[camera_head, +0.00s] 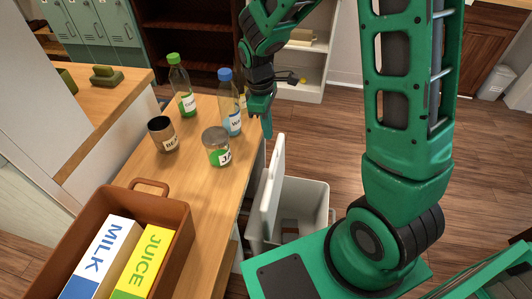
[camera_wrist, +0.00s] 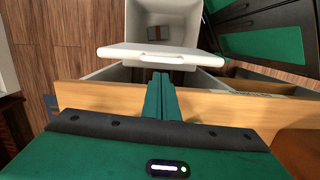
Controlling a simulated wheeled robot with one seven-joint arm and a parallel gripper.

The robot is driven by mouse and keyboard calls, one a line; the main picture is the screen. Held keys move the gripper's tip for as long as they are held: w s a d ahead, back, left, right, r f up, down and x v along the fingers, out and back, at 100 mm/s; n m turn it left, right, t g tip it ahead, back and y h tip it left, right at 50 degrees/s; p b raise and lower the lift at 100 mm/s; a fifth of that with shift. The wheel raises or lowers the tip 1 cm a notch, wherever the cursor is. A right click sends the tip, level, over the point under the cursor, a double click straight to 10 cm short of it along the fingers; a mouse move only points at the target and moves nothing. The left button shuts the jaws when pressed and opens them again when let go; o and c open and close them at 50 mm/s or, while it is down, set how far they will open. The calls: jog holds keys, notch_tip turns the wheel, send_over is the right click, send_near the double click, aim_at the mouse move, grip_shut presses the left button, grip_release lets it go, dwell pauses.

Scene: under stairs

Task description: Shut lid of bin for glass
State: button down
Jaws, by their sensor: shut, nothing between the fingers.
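A pale grey bin (camera_head: 318,200) stands on the floor against the right side of the table. Its white lid (camera_head: 271,190) is up, standing nearly vertical along the table side, so the bin is open. No label for glass is visible on it. In the wrist view the lid (camera_wrist: 130,51) is seen edge-on, with the open bin (camera_wrist: 187,14) beyond it. My gripper (camera_head: 267,128) is shut and empty, pointing down near the top of the lid. In the wrist view its fingertips (camera_wrist: 161,76) are on the table side of the lid; contact cannot be told.
The table (camera_head: 196,193) holds a green-capped bottle (camera_head: 186,97), a blue-capped bottle (camera_head: 231,112), a jar (camera_head: 216,146), a can (camera_head: 162,135) and a brown crate (camera_head: 180,234) with milk and juice cartons. Open wooden floor (camera_head: 455,130) lies to the right.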

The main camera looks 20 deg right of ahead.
notch_tip(320, 180, down, 11)
jog(key=shift+a+n, duration=0.25)
jog(key=shift+n, duration=0.15)
dwell(0.4)
